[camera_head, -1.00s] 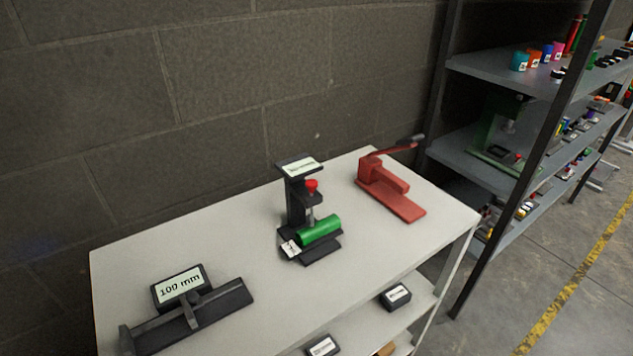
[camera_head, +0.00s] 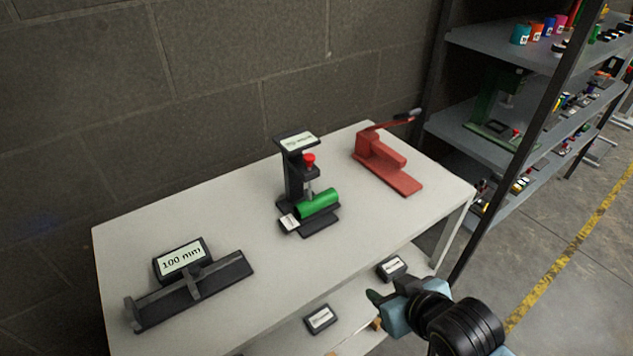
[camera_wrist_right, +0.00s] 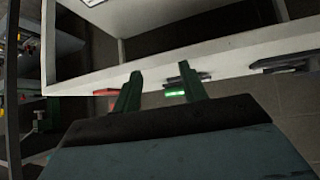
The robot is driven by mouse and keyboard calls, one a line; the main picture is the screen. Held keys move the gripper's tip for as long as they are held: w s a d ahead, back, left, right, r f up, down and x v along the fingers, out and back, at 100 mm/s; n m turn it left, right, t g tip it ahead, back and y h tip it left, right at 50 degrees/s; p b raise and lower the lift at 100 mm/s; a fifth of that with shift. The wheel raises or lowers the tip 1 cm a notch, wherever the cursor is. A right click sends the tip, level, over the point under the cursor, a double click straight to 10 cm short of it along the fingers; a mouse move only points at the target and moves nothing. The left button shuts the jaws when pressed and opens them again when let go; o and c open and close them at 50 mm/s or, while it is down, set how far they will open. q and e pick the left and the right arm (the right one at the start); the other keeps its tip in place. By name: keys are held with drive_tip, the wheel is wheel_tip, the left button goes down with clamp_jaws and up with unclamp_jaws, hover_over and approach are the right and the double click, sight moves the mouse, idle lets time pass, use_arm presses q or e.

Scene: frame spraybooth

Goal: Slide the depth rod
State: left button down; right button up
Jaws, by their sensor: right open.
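A black gauge stand (camera_head: 291,181) with a red knob (camera_head: 309,159) on its spindle stands mid-table, with a label plate on top. A green cylinder (camera_head: 317,204) lies on its base under the spindle. No part is clearly marked as the depth rod, so I cannot tell which it is. My right gripper (camera_head: 372,297) is low at the table's front right, apart from the stand. In the right wrist view its two green fingers (camera_wrist_right: 157,92) are spread with nothing between them. My left gripper is not in view.
A black length gauge reading "100 mm" (camera_head: 181,258) lies at the table's left. A red lever press (camera_head: 388,162) stands at the back right. The white table (camera_head: 240,225) has a lower shelf with small black displays (camera_head: 320,318). A dark metal rack (camera_head: 480,130) stands at right.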

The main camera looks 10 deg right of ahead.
drive_tip(key=w+a+r+n+t+y, duration=0.1)
drive_tip(key=w+a+r+t+y, duration=0.15)
drive_tip(key=w+r+t, duration=0.4)
drive_tip(key=n+y, duration=0.1)
drive_tip(key=y, duration=0.2)
approach(312, 159)
drive_tip(key=shift+t, duration=0.45)
drive_tip(key=x, duration=0.8)
drive_tip(key=shift+w+a+f, duration=0.2)
drive_tip(key=shift+w+f, duration=0.05)
drive_tip(key=shift+f, duration=0.15)
drive_tip(key=shift+c, duration=0.3)
clamp_jaws()
